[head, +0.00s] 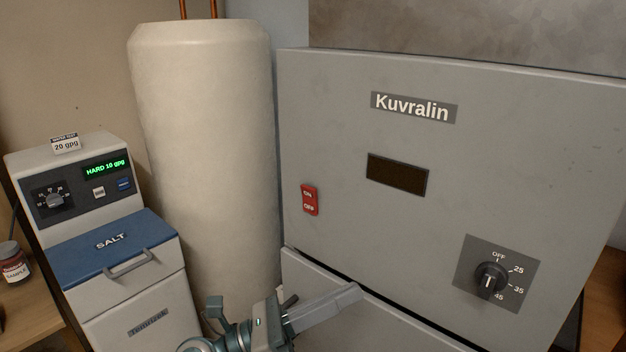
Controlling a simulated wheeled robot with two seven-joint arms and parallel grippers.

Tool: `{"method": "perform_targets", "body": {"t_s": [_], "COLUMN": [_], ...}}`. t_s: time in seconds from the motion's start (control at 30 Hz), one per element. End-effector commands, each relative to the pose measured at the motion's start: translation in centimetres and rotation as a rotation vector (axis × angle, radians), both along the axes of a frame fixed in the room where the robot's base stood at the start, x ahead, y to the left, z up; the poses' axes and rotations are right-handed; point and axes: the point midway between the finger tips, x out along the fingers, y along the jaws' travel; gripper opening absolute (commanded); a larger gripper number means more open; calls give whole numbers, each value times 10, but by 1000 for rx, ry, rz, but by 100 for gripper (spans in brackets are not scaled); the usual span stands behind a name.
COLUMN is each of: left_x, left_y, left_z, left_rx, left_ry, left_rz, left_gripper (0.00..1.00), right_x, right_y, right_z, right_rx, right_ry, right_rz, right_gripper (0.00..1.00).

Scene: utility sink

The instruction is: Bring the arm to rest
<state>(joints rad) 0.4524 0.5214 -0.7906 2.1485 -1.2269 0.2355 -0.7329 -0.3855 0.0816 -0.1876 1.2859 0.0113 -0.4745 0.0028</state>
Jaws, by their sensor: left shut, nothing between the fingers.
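My left gripper (350,294) is at the bottom centre of the head view, in front of the lower part of the grey Kuvralin cabinet (350,145). Its fingers are shut with nothing between them and point to the right. I cannot tell whether they touch the cabinet. My right gripper is not in view.
The cabinet has a red ON/OFF switch (310,200), a dark blank display (397,175) and a black dial (491,280). A tall cream tank (205,140) stands behind. At left are a softener (120,240) reading HARD 10 gpg and a sample jar (14,262).

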Motion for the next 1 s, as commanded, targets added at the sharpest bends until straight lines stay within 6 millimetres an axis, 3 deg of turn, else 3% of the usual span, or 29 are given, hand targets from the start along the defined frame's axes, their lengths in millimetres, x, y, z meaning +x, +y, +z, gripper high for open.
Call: {"method": "perform_targets", "body": {"t_s": [0.1,0.23,0.37,0.47,0.67,0.8,0.9,1.0], "left_x": [21,47,64,63,24,-28,-72,-109], "left_y": [33,84,140,179,235,258,267,271], "left_z": [14,2,-41,-90,-197,-265,-305,-331], "left_rx": [-278,-568,-846,-1046,-1379,-1578,-1697,-1783], "left_ry": [275,583,892,1122,1513,1748,1891,1996], "left_rz": [104,230,370,486,726,905,1038,1150], "left_gripper": [0,0,0,0,0,0,0,0], "right_x": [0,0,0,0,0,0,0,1], "right_y": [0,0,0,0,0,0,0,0], "right_z": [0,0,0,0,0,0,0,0], "right_rx": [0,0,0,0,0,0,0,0], "right_ry": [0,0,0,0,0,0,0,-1], "right_rz": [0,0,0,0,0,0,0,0], "right_gripper": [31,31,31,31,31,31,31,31]}}
